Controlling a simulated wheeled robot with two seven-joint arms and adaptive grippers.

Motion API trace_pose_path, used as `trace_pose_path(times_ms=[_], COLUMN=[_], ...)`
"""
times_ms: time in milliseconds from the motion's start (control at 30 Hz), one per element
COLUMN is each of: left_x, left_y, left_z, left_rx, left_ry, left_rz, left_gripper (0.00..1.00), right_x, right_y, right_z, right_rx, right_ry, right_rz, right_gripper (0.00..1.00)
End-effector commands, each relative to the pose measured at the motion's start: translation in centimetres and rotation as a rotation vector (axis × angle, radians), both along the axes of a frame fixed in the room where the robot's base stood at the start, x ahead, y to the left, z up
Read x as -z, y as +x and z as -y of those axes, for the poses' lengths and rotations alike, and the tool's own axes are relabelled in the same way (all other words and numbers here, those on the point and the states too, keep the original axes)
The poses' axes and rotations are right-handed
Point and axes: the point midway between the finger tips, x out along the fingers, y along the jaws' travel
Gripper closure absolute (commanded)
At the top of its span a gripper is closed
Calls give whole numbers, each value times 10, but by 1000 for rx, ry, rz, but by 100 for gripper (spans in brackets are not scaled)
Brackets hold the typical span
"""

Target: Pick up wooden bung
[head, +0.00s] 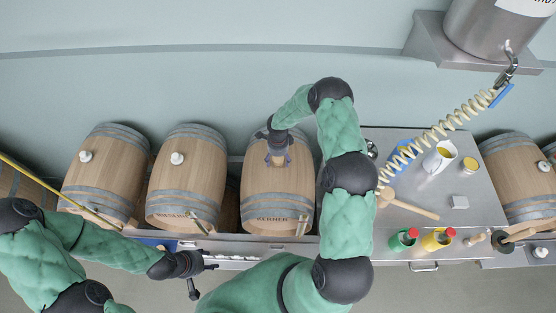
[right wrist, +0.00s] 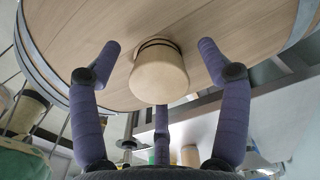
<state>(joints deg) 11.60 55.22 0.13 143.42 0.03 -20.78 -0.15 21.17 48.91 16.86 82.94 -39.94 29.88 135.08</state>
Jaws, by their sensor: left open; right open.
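The wooden bung (right wrist: 158,72) is a pale, tapered plug sitting in the barrel's curved side in the right wrist view. A dark ring shows where it meets the staves. My right gripper (head: 277,158) is over the third barrel (head: 268,190) in the head view, where it hides the bung. Its fingers are spread, two on either side of the bung and one beyond it, with visible gaps and no grip. My left gripper (head: 203,266) is open and empty, low in front of the barrels.
Two barrels with pale bungs (head: 86,156) (head: 177,158) lie to the left. A steel table (head: 470,212) on the right holds a mallet (head: 405,204), a pitcher (head: 438,160) and green (head: 403,240) and yellow (head: 437,240) bottles. A coiled hose (head: 435,133) hangs above it.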

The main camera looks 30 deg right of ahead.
Motion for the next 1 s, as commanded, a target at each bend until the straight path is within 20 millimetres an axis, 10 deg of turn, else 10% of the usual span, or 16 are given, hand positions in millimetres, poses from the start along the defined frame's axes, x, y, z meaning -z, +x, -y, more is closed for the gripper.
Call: trace_pose_path(times_ms=[267,533,1000], left_x=[0,0,3], left_y=[0,0,0], left_z=[0,0,0], left_rx=[0,0,0], left_ry=[0,0,0], left_rz=[0,0,0], left_gripper=[49,49,49], right_x=[2,2,-3], right_y=[0,0,1], right_z=[0,0,0], right_rx=[1,0,-1], right_ry=[0,0,-1], right_rz=[0,0,2], right_gripper=[23,91,91])
